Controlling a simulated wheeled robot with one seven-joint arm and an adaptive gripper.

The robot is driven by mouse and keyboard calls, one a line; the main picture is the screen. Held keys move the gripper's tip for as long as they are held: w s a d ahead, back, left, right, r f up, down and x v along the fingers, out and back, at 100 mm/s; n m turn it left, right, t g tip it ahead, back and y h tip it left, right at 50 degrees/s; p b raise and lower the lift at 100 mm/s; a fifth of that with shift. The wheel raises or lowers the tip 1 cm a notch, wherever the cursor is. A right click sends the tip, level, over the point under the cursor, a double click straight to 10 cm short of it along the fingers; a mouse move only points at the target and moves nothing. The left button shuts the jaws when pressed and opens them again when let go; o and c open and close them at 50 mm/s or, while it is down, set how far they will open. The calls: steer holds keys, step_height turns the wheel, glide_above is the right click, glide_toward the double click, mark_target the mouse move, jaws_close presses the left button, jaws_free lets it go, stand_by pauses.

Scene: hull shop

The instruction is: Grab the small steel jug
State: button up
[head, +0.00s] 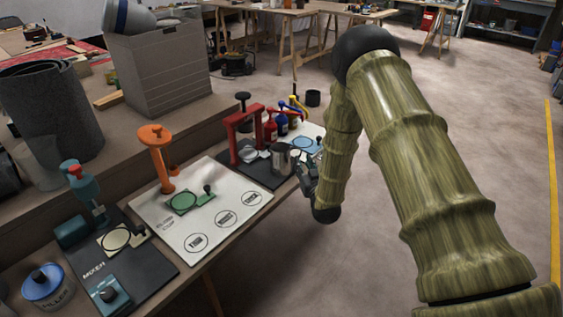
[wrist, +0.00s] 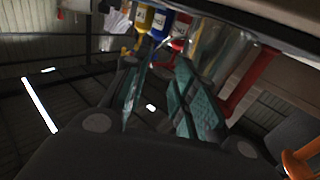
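The small steel jug (head: 281,158) stands upright on the dark mat near the table's right edge in the head view. In the wrist view its shiny side (wrist: 222,48) fills the upper right, beyond the fingers. My gripper (head: 303,171) is just right of the jug, low beside it, partly hidden by its own links. In the wrist view the two teal-padded fingers of my gripper (wrist: 162,88) stand apart with a gap between them. I cannot tell whether a finger touches the jug or whether its handle lies in the gap.
A red frame press (head: 247,128) stands just left of the jug, and red and blue bottles (head: 281,124) stand behind it. A white board with an orange press (head: 156,150) is further left. Open floor (head: 370,240) lies right of the table.

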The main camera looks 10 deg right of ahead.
steer(key=shift+w+d+f, duration=0.1)
steer(key=shift+w+f, duration=0.05)
steer(key=shift+w, duration=1.15)
steer(key=shift+w+f, duration=0.15)
steer(key=shift+w, duration=1.15)
steer(key=shift+s, duration=0.1)
jaws_close()
